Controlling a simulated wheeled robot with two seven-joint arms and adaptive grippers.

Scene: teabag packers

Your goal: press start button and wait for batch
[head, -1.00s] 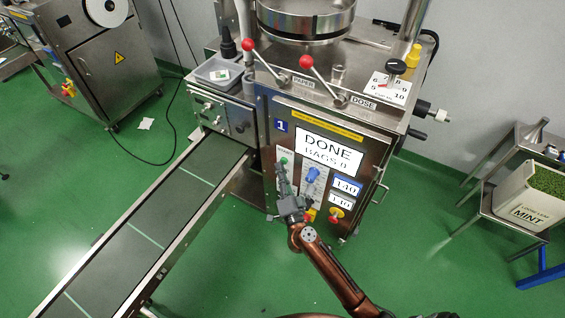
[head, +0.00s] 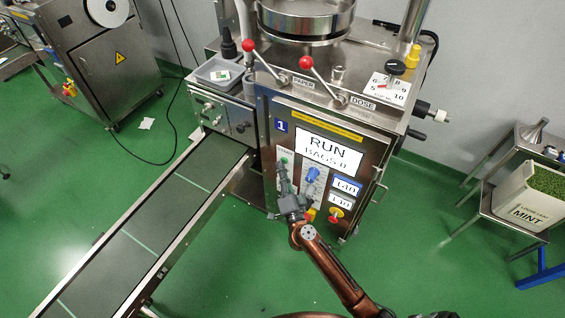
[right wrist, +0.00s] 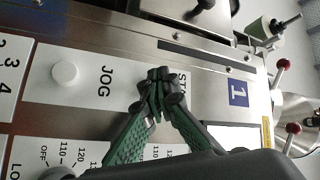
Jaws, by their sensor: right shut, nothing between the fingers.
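The packing machine marked 1 (head: 281,126) has a screen (head: 328,152) that reads RUN, BAGS 0. The green start button (head: 284,160) sits at the top of the panel's left strip, just above my fingertips. My right gripper (head: 285,174) is shut and empty, its tips at the panel by this button. In the right wrist view the closed fingertips (right wrist: 158,80) cover part of the START label, and the button itself is hidden behind them. A white jog button (right wrist: 65,72) shows beside it. My left gripper is not in view.
A conveyor belt (head: 160,215) runs from the machine to the lower left. A MINT bin (head: 528,205) stands on a rack at right. The green floor between is clear.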

